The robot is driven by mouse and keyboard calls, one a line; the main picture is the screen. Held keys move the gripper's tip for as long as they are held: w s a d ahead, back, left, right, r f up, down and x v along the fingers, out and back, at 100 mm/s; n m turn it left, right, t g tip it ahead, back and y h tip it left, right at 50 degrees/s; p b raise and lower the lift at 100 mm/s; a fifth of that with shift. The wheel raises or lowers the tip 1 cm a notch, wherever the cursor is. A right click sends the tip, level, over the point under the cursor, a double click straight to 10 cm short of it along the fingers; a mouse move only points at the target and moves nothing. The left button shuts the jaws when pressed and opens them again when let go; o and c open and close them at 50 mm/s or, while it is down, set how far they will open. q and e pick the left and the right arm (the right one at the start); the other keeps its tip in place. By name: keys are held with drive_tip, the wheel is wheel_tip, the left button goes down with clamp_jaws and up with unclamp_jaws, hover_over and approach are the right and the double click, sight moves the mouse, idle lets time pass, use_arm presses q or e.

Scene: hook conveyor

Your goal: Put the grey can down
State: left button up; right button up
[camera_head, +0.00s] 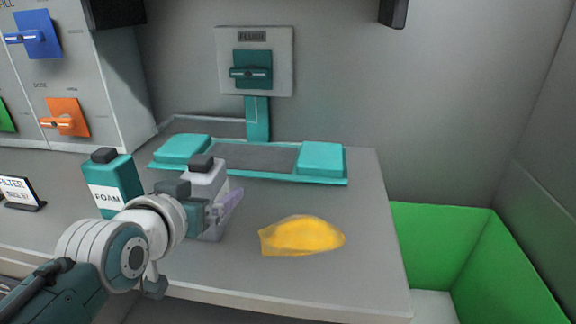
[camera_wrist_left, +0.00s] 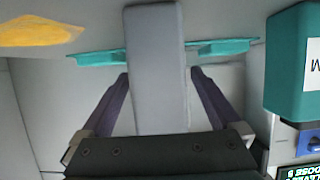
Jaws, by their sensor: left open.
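The grey can (camera_head: 207,175), a pale grey bottle shape with a dark cap, stands upright on the grey counter (camera_head: 330,285). My left gripper (camera_head: 228,207) is at the can, its purple fingers partly in front of it. In the left wrist view the grey can (camera_wrist_left: 157,70) lies between the two purple fingers (camera_wrist_left: 158,92), with a gap on each side. The jaws are open around it. The wrist hides part of the can's lower body in the head view. My right gripper is not in view.
A teal FOAM can (camera_head: 118,185) stands to the left. A yellow cloth-like heap (camera_head: 300,236) lies to the right. Behind is a teal-edged tray (camera_head: 322,160) below a FLUSH handle panel (camera_head: 252,68). A small FILTER sign (camera_head: 22,193) is far left. A green bin (camera_head: 440,225) is beyond the counter's right edge.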

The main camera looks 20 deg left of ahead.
use_arm(q)
clamp_jaws()
idle(0.7)
